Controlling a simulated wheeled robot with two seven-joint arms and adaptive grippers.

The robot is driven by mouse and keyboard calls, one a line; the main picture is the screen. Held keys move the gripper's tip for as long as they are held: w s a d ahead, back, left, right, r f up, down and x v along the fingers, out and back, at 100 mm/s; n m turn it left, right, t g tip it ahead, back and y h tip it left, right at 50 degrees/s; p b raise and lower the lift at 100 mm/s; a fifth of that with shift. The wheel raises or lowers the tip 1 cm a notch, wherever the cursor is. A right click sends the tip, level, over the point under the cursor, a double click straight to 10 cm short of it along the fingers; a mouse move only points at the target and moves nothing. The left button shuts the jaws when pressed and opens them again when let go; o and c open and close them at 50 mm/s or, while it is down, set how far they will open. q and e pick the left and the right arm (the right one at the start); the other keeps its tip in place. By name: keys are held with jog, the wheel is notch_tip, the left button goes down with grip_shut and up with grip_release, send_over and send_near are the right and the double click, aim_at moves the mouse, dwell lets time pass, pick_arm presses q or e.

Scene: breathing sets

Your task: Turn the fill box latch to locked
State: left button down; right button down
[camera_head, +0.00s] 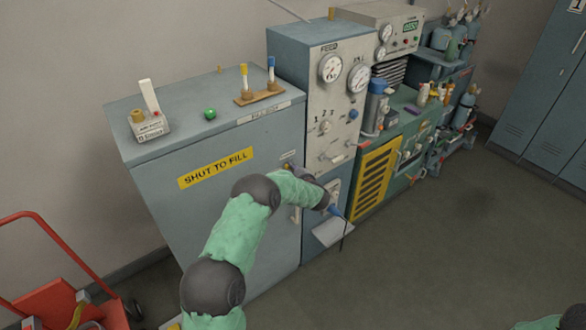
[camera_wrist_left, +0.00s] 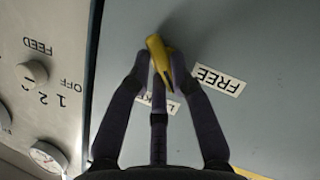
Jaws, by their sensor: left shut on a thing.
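The fill box (camera_head: 220,205) is the grey-blue cabinet with a yellow "SHUT TO FILL" label, and its door looks shut. Its yellow latch (camera_wrist_left: 158,52) is on the door face, close to the edge by the gauge panel. My left gripper (camera_wrist_left: 160,75) is shut on the latch, with a finger on each side of it. In the head view the left gripper (camera_head: 291,170) is at the door's upper right, largely hidden by my wrist. A "FREE" label (camera_wrist_left: 217,80) is right of the fingers in the wrist view. A second label (camera_wrist_left: 168,103), partly hidden, is behind them.
The gauge panel (camera_head: 318,95) with dials and a feed knob (camera_wrist_left: 32,72) stands close beside the door edge. A small grey shelf (camera_head: 333,232) juts out below my wrist. The floor at right is clear.

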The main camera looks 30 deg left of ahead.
pick_arm(q)
jog(key=c, duration=1.4)
grip_release()
jog(key=v, duration=1.2)
